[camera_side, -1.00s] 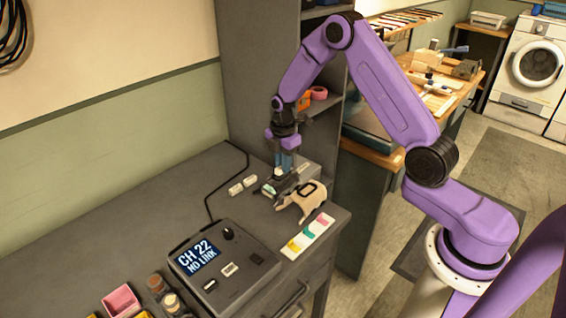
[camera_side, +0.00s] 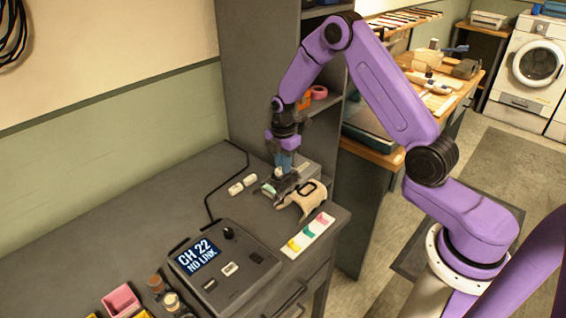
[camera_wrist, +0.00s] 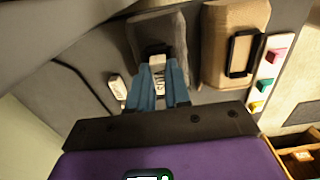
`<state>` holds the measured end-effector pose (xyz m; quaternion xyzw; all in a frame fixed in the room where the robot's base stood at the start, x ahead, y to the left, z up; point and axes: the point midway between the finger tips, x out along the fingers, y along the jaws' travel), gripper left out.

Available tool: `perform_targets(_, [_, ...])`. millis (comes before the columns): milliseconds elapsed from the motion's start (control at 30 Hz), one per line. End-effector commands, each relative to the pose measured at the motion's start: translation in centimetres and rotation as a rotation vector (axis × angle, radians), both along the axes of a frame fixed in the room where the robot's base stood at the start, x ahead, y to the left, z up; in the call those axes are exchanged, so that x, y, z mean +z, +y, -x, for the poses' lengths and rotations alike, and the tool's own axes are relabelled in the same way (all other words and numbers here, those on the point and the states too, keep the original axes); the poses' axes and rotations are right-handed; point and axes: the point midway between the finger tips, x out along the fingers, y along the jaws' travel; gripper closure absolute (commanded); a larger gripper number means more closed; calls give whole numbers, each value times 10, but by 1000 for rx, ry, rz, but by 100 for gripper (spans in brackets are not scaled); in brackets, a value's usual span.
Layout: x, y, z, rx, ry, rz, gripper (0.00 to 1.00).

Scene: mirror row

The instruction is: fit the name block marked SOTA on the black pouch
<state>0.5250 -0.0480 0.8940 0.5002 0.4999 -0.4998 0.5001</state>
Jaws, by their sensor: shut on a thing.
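The black pouch, dark grey in the wrist view (camera_wrist: 172,30), lies flat on the bench top under my gripper, with a black frame on it. My gripper (camera_wrist: 163,98) is shut on a white name block (camera_wrist: 159,82) with dark lettering, too small to read surely. The block is between the blue fingers, at the near edge of the frame; I cannot tell whether it is seated. In the side view my gripper (camera_side: 285,170) is low over the pouch and hides the block.
A beige pouch (camera_side: 302,205) with an empty-looking black frame lies close beside. A white strip (camera_side: 308,236) with coloured tabs and a "CH 22 NO LINK" console (camera_side: 224,265) are nearer. A black cable crosses the bench.

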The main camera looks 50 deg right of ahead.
Motion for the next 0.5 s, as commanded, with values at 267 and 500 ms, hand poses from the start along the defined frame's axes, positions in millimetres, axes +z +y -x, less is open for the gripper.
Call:
perform_targets(267, [-4, 0, 0, 0, 0, 0, 100])
perform_targets(500, [-5, 0, 0, 0, 0, 0, 53])
